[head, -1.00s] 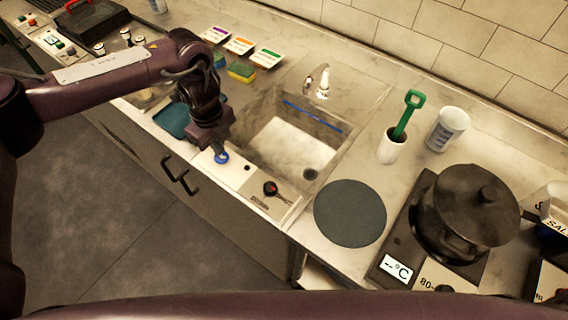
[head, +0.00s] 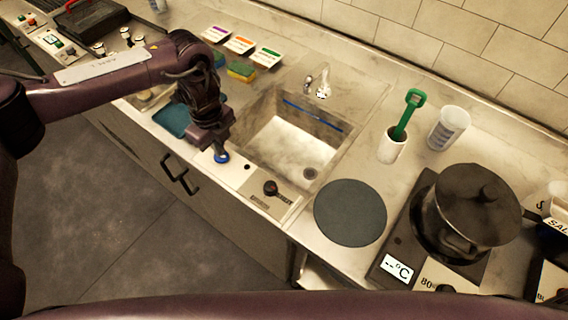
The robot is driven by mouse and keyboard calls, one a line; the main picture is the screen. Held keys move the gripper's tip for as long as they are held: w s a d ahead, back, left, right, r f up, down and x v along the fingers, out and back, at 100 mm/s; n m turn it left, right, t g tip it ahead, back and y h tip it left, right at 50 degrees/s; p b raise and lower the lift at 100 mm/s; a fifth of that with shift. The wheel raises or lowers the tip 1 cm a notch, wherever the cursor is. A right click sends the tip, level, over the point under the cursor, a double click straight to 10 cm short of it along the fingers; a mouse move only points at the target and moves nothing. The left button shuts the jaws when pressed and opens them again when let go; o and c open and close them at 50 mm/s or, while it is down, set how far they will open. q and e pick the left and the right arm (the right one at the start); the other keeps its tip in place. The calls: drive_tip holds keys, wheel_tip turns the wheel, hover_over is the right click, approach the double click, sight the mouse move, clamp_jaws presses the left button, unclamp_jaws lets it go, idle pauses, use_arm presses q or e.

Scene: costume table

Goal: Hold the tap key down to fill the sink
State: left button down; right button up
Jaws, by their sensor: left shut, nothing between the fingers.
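The sink (head: 262,108) is a stone-coloured basin set in the counter, with a blue line (head: 312,114) along its back wall and a dark drain in its floor. I cannot tell how much water is in it. The tap (head: 322,84) stands behind it; no stream is clear. My left gripper (head: 220,153) is shut and points down at the front left of the sink. A blue round key (head: 221,157) shows right at its fingertips; they seem to touch it, but I cannot tell if it is pressed. My right gripper is out of view.
A dark knob (head: 271,188) sits on the sink's front ledge. A round grey mat (head: 350,213), a white cup with a green brush (head: 391,146) and a pot (head: 470,205) on a hot plate are to the right. A yellow-green sponge (head: 241,71) lies behind my left gripper.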

use_arm(q)
drive_tip(key=shift+f+b, duration=0.5)
drive_tip(key=shift+f, duration=0.35)
idle(7.2)
